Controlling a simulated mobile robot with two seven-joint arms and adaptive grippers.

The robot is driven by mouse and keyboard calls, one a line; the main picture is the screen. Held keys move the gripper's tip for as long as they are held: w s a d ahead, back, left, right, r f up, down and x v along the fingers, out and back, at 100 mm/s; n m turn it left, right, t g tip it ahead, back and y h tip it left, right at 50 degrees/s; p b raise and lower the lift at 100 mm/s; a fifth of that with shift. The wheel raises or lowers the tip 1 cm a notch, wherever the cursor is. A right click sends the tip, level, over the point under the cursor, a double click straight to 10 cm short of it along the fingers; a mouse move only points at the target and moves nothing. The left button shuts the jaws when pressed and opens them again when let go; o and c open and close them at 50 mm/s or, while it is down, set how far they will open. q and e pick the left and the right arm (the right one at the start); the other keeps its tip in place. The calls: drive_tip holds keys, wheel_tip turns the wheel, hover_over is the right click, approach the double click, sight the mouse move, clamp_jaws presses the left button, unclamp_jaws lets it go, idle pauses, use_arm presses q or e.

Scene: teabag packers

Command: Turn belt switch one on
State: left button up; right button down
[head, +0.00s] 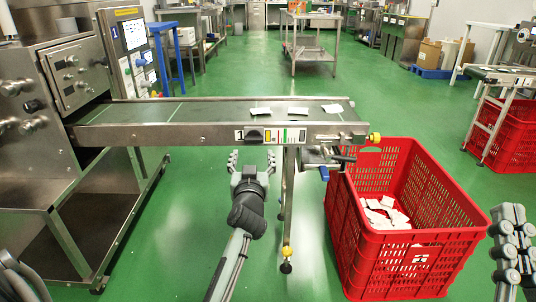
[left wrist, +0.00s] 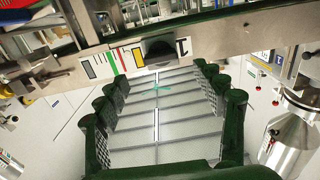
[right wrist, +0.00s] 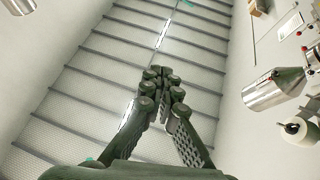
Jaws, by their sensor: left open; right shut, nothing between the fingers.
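Belt switch one is a dark knob (head: 254,135) beside a label with a "1" on the front side of the conveyor (head: 200,134). The knob also shows in the left wrist view (left wrist: 159,48), near the top, next to colored stripes. My left gripper (head: 251,160) is open and empty, just below and in front of the knob. In the left wrist view its fingers (left wrist: 155,82) are spread, with the knob beyond them, apart from it. My right gripper (head: 508,215) is at the right edge of the head view. In the right wrist view its fingers (right wrist: 161,75) are closed together, empty.
Several white teabag packets (head: 299,110) lie on the belt. A red crate (head: 405,262) holding more packets stands under the belt's right end. A steel machine (head: 30,130) stands at the left. A conveyor leg (head: 289,190) is right of my left gripper. Green floor is open behind.

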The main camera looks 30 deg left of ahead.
sight(253, 140)
use_arm(q)
drive_tip(key=x, duration=0.8)
drive_tip(key=shift+r, duration=0.35)
use_arm(e)
drive_tip(key=shift+s+d+r+t, duration=0.2)
drive_tip(key=shift+s+r+t, duration=0.35)
drive_tip(key=shift+r, duration=0.25)
use_arm(q)
drive_tip(key=c, duration=1.2)
drive_tip(key=shift+o, duration=0.2)
use_arm(e)
drive_tip(key=shift+w, duration=0.1)
